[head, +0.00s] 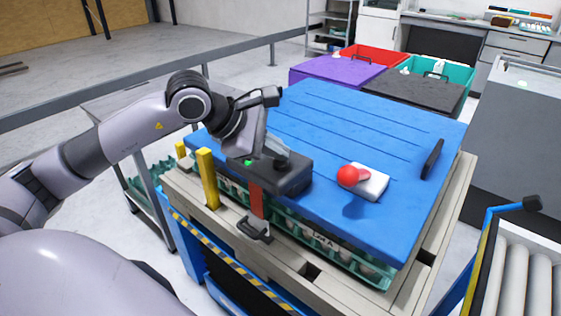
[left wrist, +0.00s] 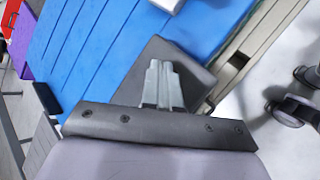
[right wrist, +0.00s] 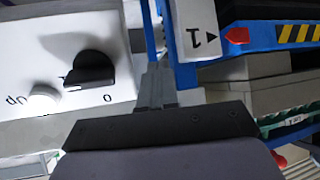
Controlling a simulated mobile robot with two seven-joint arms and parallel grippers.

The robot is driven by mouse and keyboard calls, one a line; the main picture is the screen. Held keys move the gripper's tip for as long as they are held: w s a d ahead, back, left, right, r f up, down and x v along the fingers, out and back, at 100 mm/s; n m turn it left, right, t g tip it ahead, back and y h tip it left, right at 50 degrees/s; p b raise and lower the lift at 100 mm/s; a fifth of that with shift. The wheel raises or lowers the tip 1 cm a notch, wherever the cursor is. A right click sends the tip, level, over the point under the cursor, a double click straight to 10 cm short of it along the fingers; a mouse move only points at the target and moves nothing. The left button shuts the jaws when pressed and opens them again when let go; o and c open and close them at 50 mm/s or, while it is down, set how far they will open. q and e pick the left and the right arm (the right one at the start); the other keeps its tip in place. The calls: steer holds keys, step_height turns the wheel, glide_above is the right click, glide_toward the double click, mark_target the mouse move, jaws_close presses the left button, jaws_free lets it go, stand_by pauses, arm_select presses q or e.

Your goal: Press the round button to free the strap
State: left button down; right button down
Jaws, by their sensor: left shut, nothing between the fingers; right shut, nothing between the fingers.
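A dark box (head: 285,178) sits on the front left edge of the blue lid (head: 345,120), with a small green light (head: 247,162) on top. A small dark round part (head: 281,165), perhaps the button, is on top by my left fingertips. A red strap (head: 256,200) runs from the box down to a metal buckle (head: 257,232). My left gripper (head: 278,150) is shut and empty just above the box; contact cannot be told. In the left wrist view its fingers (left wrist: 160,72) cover part of the box (left wrist: 150,55). My right gripper (right wrist: 155,85) is shut and empty.
A yellow post (head: 207,178) stands beside the box. A white panel (right wrist: 40,65) with a black knob (right wrist: 90,70) faces my right wrist.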

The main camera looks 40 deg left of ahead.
mark_target(276, 163)
arm_select(q)
steer(key=shift+f+b, duration=0.4)
stand_by(0.3)
steer(key=shift+r, duration=0.1)
steer(key=shift+r+p, duration=0.6)
steer(key=shift+r, duration=0.3)
steer(key=shift+r, duration=0.1)
step_height(276, 163, up, 5)
steer(key=p, duration=0.3)
steer(key=shift+p, duration=0.3)
